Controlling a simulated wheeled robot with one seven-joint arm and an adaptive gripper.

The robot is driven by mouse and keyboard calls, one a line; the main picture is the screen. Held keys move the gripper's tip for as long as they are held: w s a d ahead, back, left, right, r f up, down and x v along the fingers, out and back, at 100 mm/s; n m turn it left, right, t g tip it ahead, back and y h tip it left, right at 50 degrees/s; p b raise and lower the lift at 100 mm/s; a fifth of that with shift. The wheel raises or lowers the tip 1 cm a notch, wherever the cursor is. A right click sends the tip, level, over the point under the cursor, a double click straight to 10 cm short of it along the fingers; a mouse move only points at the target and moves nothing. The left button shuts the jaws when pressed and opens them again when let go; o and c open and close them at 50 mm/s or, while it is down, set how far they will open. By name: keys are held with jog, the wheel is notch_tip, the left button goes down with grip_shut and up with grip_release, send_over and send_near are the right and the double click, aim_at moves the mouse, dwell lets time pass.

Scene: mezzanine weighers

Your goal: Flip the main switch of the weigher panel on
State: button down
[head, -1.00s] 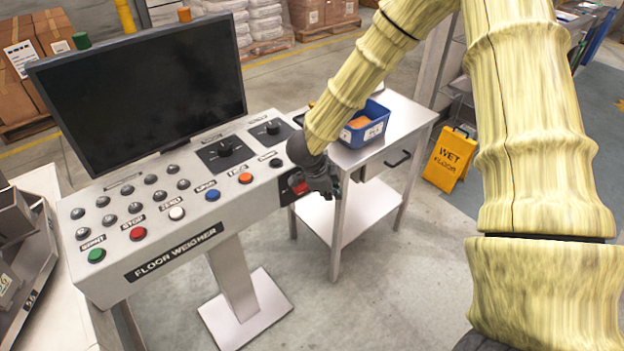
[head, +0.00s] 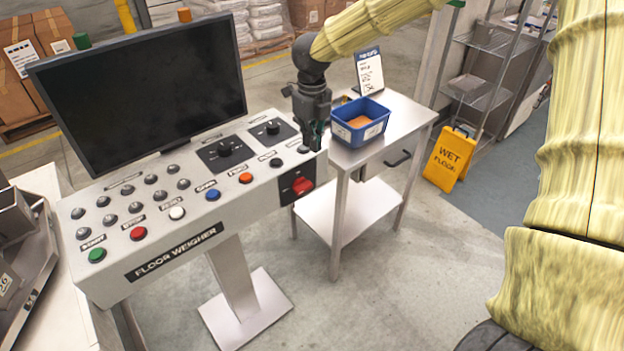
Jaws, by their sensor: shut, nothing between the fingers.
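The floor weigher panel (head: 205,213) is a light grey sloped console with a dark monitor (head: 145,90) above it. On the right end of its front face is a red rotary switch (head: 302,186) on a black plate. The red handle looks close to level, slightly tilted; its on or off marking is too small to read. My gripper (head: 314,146) points down above the panel's right end, above the red switch. It is shut and empty. Whether its tips touch the panel's top edge I cannot tell.
A metal side table (head: 400,118) stands right of the panel, with a blue bin (head: 361,137) and a sign card (head: 369,72) on it. A yellow wet floor sign (head: 449,158) stands farther right. The floor before the panel is clear.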

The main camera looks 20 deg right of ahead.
aim_at(302, 187)
notch_tip(302, 187, down, 14)
jog(key=p, duration=0.4)
dwell(0.6)
